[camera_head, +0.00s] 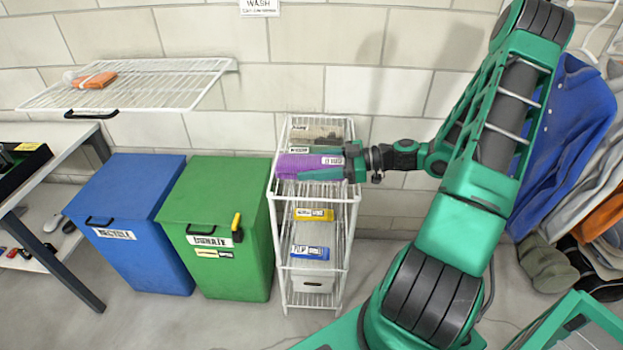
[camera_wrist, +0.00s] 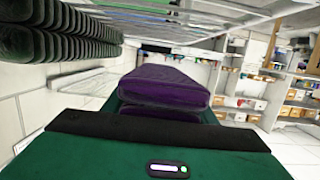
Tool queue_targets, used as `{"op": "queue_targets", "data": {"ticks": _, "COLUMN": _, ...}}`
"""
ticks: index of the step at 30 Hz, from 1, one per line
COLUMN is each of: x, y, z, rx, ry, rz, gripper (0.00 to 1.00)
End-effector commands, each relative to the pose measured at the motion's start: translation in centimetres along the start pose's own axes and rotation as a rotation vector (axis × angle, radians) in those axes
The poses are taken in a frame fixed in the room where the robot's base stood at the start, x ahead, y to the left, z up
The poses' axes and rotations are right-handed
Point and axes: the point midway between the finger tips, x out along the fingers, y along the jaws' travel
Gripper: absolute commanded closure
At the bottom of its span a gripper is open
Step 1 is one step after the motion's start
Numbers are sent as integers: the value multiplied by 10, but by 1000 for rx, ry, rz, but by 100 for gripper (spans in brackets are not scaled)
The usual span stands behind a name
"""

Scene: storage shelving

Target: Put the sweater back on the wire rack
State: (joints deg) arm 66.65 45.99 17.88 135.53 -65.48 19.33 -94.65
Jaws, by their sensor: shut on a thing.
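The purple folded sweater (camera_head: 296,165) is at the top of the white wire rack (camera_head: 273,215), in front of a grey-brown folded item. My gripper (camera_head: 325,168) comes in from the right and is shut on the sweater's right side. In the wrist view the sweater (camera_wrist: 165,84) sticks out beyond the dark edge of my gripper. I cannot tell whether the sweater touches the rack's top shelf or is just above it. The gripper's fingertips are partly hidden.
The grey-brown folded item (camera_head: 318,134) lies at the rack's back. Labelled items fill lower shelves. A green bin (camera_head: 225,260) and a blue bin (camera_head: 135,260) stand left. A wall wire shelf (camera_head: 150,88) holds an orange item. Clothes (camera_head: 565,130) hang at right.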

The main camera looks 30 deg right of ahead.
Motion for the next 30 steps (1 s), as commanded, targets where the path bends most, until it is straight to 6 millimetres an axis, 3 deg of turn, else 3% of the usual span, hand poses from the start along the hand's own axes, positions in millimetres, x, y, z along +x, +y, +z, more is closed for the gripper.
{"op": "queue_targets", "data": {"ticks": 8, "x": -5, "y": 0, "z": 14, "rx": 1, "ry": 2, "rz": -2, "gripper": 78}}
{"op": "queue_targets", "data": {"ticks": 16, "x": 2, "y": 0, "z": 44, "rx": 1, "ry": 2, "rz": -2, "gripper": 78}}
{"op": "queue_targets", "data": {"ticks": 27, "x": 3, "y": 0, "z": 48, "rx": 0, "ry": 1, "rz": -2, "gripper": 78}}
{"op": "queue_targets", "data": {"ticks": 28, "x": 3, "y": 0, "z": 48, "rx": 0, "ry": 0, "rz": -2, "gripper": 41}}
{"op": "queue_targets", "data": {"ticks": 30, "x": 3, "y": 0, "z": 47, "rx": 0, "ry": 0, "rz": -2, "gripper": 30}}
